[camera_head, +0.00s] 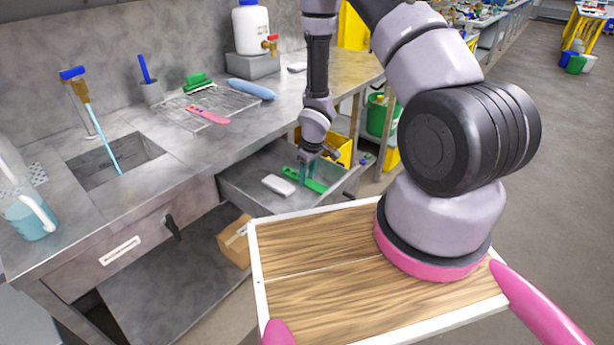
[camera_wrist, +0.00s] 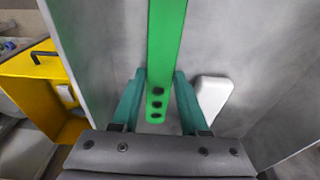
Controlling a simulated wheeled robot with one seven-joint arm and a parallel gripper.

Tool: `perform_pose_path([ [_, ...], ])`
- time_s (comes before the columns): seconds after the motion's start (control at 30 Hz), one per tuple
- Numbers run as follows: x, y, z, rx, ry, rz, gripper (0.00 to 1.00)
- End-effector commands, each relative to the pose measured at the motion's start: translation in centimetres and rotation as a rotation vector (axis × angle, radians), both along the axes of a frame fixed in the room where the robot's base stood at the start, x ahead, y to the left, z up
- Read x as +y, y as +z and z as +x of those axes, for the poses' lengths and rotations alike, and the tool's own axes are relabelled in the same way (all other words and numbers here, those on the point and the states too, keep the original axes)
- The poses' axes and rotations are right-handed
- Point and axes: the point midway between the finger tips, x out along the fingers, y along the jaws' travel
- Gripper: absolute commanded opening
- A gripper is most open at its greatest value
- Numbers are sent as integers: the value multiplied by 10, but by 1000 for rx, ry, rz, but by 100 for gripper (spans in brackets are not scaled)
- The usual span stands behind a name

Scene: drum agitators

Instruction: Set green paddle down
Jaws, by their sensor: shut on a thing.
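The green paddle (camera_head: 308,181) is a long flat green strip. In the wrist view the green paddle (camera_wrist: 166,45) runs away from my gripper and shows several dark holes near its close end. My gripper (camera_head: 306,170) is inside the open drawer (camera_head: 238,184) under the counter. In the wrist view my gripper (camera_wrist: 158,92) has its two teal fingers on either side of the paddle's holed end, shut on it. The paddle is low in the drawer; I cannot tell whether it touches the drawer floor.
A white block (camera_head: 278,185) lies in the drawer left of the paddle, and it shows right of the fingers in the wrist view (camera_wrist: 212,96). A yellow bin (camera_head: 338,149) stands behind the drawer.

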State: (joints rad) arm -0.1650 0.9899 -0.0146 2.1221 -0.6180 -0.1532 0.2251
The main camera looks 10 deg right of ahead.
Motion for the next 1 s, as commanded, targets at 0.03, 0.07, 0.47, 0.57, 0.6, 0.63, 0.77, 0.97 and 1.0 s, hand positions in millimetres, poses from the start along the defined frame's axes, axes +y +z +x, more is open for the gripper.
perform_pose_path([
  [0.03,0,0,0,0,0,0,0],
  [0.07,0,0,0,0,0,0,0],
  [0.47,0,-3,0,0,0,0,74],
  [0.57,0,-2,0,0,0,0,74],
  [0.6,0,0,0,0,0,0,74],
  [0.63,0,2,0,-1,0,1,74],
  [0.77,-2,19,-1,-4,-1,2,74],
  [0.97,-6,62,-6,-4,-3,2,74],
  [1.0,-7,71,-7,-5,-4,2,74],
])
